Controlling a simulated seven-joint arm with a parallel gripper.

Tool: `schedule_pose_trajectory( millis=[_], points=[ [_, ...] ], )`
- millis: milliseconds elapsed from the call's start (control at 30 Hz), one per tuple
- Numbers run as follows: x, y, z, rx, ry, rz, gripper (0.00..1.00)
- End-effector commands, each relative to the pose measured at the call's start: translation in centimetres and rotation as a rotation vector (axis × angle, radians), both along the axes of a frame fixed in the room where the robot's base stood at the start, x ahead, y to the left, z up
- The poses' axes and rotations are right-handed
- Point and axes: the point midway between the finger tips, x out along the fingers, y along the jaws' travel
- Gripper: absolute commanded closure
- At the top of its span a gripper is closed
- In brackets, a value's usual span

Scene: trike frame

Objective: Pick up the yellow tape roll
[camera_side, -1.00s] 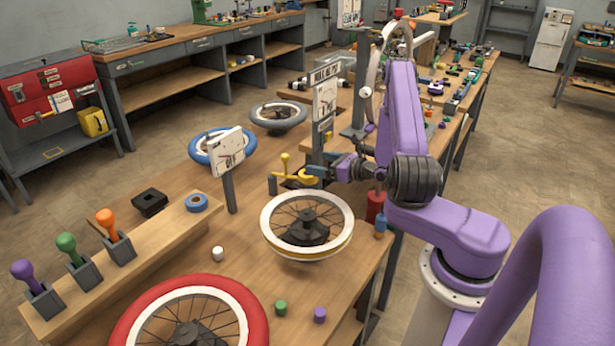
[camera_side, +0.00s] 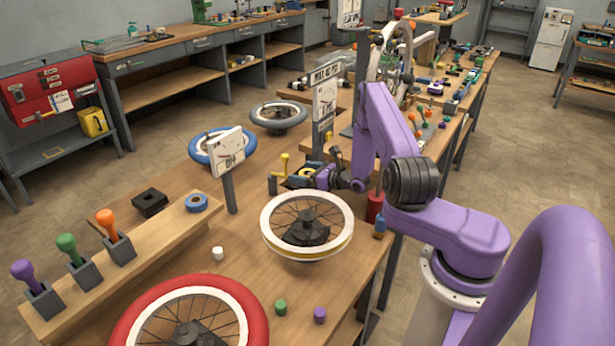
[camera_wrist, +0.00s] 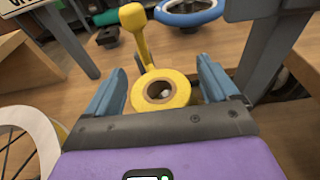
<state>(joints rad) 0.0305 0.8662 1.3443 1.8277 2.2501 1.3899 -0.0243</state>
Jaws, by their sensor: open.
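The yellow tape roll (camera_wrist: 160,75) lies between the two fingers of my gripper (camera_wrist: 162,66) in the wrist view, with its round hole facing the camera. My gripper is open, with one blue-grey finger on each side of the roll and a visible gap to each. In the side view the roll (camera_side: 307,172) is small and partly hidden by my gripper (camera_side: 302,175), which is low over the wooden bench. Whether the roll touches anything of the gripper is not clear.
A yellow-knobbed lever (camera_wrist: 136,30) stands right behind the roll. A grey post (camera_wrist: 268,50) rises close on the right. A white-rimmed wheel (camera_side: 272,222) lies in front, and a blue-tyred wheel (camera_side: 200,150) lies further left. A sign on a post (camera_side: 230,190) stands nearby.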

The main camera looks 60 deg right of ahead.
Motion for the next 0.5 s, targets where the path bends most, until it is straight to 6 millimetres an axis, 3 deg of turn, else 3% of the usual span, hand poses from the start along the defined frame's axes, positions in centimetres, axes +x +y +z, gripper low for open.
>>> schedule_pose_trajectory(
  millis=[333,500],
  points=[
    [0.75,0.06,-0.14,0.0,0.0,0.001,0.13],
    [0.73,0.05,-0.13,0.0,0.0,0.001,0.67]
  ],
)
